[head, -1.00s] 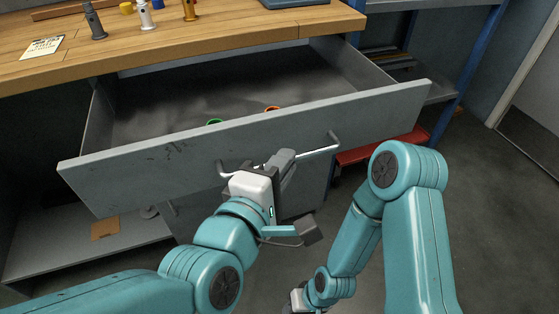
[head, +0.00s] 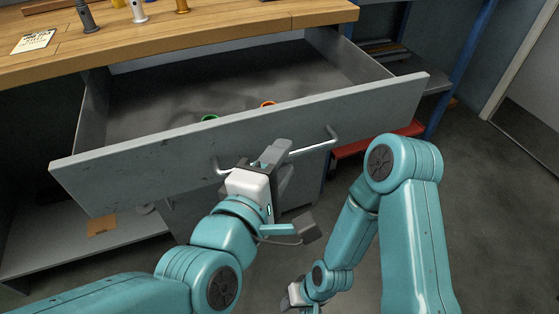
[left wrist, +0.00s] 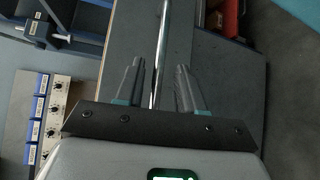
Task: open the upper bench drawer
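The upper bench drawer (head: 160,172) is grey and stands pulled well out from under the wooden bench top, so its inside shows. Its bar handle (head: 312,148) crosses the front and also runs up the left wrist view (left wrist: 162,40). My left gripper (head: 273,156) is at the handle's middle. In the left wrist view its two fingers (left wrist: 158,85) stand on either side of the bar, with a visible gap at each side. My right gripper (head: 292,294) hangs low near the bottom edge, away from the drawer; its fingers are not clear.
A green ring-shaped item (head: 210,118) and an orange one (head: 268,104) show inside the drawer, partly hidden by its front. Bottles and a paper note (head: 33,39) are on the bench top. A red item (head: 350,148) is low at the right. Floor is clear at right.

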